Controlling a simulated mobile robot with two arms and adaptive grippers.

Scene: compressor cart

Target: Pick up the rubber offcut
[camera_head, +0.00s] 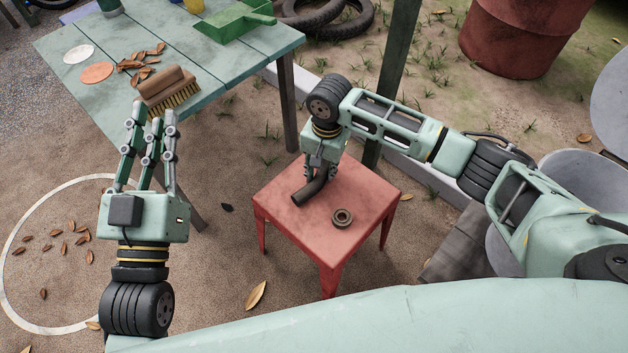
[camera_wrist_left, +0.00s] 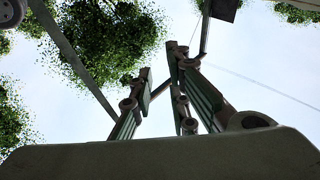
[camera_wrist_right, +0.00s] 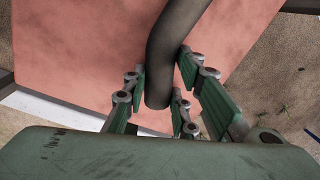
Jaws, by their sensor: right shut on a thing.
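The rubber offcut is a short, bent, dark hose piece (camera_head: 309,191) over the red stool's top (camera_head: 365,197). In the right wrist view the offcut (camera_wrist_right: 172,50) runs down between my fingers, with its end inside the grip. My right gripper (camera_head: 321,172), also in that view (camera_wrist_right: 162,98), is shut on the offcut from above. I cannot tell whether the offcut touches the stool. Part of it is hidden by the fingers. My left gripper (camera_head: 150,122) is raised at the left, fingers pointing up, open and empty; its wrist view (camera_wrist_left: 160,90) shows sky between the fingers.
A dark metal ring (camera_head: 342,217) lies on the stool near the offcut. A green slatted table (camera_head: 215,75) behind holds a brush (camera_head: 167,88), dry leaves and a green tray (camera_head: 236,22). A dark post (camera_head: 395,75) stands behind the stool. A red barrel (camera_head: 515,40) is at back right.

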